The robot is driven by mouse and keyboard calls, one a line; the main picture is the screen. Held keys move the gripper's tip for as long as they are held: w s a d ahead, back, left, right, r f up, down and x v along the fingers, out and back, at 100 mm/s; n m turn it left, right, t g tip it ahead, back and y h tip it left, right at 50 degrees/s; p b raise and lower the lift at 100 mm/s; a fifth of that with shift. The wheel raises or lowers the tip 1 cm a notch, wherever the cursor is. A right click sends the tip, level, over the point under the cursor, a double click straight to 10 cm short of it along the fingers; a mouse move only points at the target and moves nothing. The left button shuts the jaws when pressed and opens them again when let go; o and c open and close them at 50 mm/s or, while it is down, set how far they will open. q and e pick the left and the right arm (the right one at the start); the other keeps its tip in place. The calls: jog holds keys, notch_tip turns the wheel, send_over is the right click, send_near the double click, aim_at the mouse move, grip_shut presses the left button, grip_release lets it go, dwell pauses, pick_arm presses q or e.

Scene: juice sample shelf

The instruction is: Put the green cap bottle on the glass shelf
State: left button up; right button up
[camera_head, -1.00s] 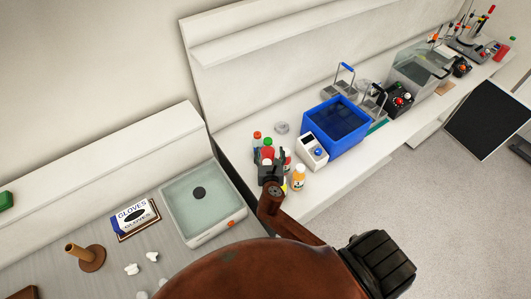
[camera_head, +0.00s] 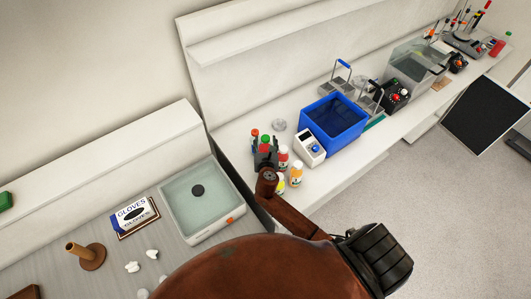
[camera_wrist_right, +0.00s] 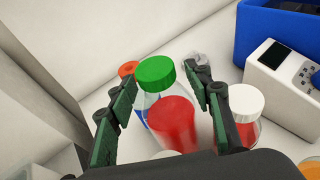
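The green cap bottle (camera_wrist_right: 155,72) has a clear neck and red contents, and stands between the fingers of my right gripper (camera_wrist_right: 163,82) in the right wrist view. The fingers are apart on either side of it, with a gap visible at the left finger. In the head view the green cap bottle (camera_head: 265,140) shows just above my right gripper (camera_head: 265,158), which hides its lower part. My left gripper is not in view. I cannot surely tell which surface is the glass shelf; a glassy, pale green-topped device (camera_head: 178,212) sits left of the bottles.
An orange-capped bottle (camera_wrist_right: 128,68) stands close behind, and a white-capped red bottle (camera_wrist_right: 246,102) to the right. Yellow (camera_head: 280,184) and orange (camera_head: 297,175) bottles stand nearby. A white device (camera_head: 309,149) and blue bath (camera_head: 333,122) are further right. A long white ledge (camera_head: 270,38) runs above.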

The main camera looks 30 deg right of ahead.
grip_shut()
dwell(0.3)
jog(key=shift+r, duration=0.15)
dwell(0.3)
